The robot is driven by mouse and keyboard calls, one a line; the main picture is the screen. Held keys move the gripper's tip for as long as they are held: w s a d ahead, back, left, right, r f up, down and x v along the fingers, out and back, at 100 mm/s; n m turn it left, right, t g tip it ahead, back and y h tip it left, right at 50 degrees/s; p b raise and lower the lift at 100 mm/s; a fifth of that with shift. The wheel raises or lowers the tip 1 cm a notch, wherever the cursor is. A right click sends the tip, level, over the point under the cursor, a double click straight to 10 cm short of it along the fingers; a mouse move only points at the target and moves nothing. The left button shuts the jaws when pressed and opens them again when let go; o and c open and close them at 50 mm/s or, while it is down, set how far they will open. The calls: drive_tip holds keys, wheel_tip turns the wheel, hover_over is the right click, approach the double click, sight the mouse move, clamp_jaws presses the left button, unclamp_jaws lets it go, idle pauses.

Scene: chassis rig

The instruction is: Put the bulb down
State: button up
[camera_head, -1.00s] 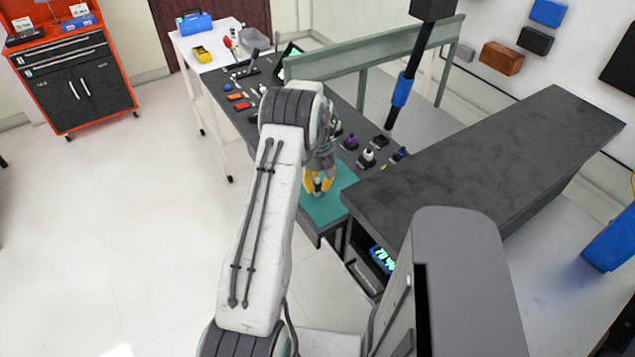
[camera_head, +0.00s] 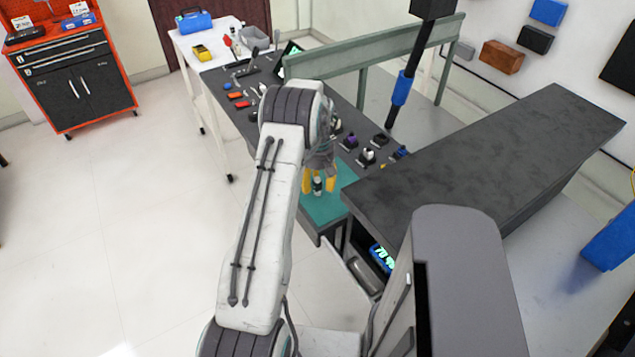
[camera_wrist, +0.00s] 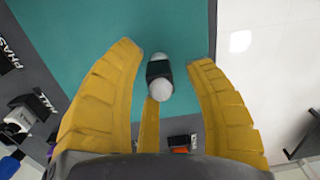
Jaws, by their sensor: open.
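The bulb (camera_wrist: 159,82) is white with a dark middle band and stands or lies on the teal mat (camera_wrist: 90,25); I cannot tell which from the wrist view. In the head view the bulb (camera_head: 317,185) shows as a small white and dark piece on the mat (camera_head: 325,210). My gripper (camera_wrist: 172,58) is open, with yellow fingers on both sides of the bulb and a gap on each side. In the head view my gripper (camera_head: 318,183) is over the mat, partly hidden by my arm.
Several small parts sit on the dark workbench (camera_head: 349,120) behind the mat, including a white-topped piece (camera_head: 367,156). A dark raised counter (camera_head: 490,150) stands to the right. A green rail (camera_head: 375,48) runs along the back. Open floor lies to the left.

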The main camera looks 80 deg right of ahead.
sight(317, 180)
wheel_tip(317, 180, up, 12)
drive_tip(key=b, duration=0.1)
drive_tip(key=shift+d, duration=0.2)
idle(0.4)
drive_tip(key=w+a+r+n+h, duration=0.1)
drive_tip(key=w+a+r, duration=0.3)
drive_tip(key=w, duration=0.5)
drive_tip(key=w+a+r+n, duration=0.1)
drive_tip(key=w+a+r, duration=0.3)
drive_tip(key=w, duration=0.5)
drive_tip(key=w+a+r+n+t, duration=0.1)
drive_tip(key=w+a+r, duration=0.2)
drive_tip(key=w+a, duration=0.35)
drive_tip(key=w+a+r+n, duration=0.1)
drive_tip(key=w+a+r, duration=0.2)
drive_tip(key=a, duration=0.6)
drive_tip(key=a+r+n+t, duration=0.1)
drive_tip(key=a+n, duration=0.1)
drive_tip(key=a, duration=1.3)
drive_tip(key=s+a+f+n+t, duration=0.2)
drive_tip(key=s+a, duration=0.5)
drive_tip(key=a, duration=0.6)
drive_tip(key=shift+s+a+f+n+y, duration=0.2)
drive_tip(key=shift+f+n+y, duration=0.1)
drive_tip(key=shift+f+n, duration=0.2)
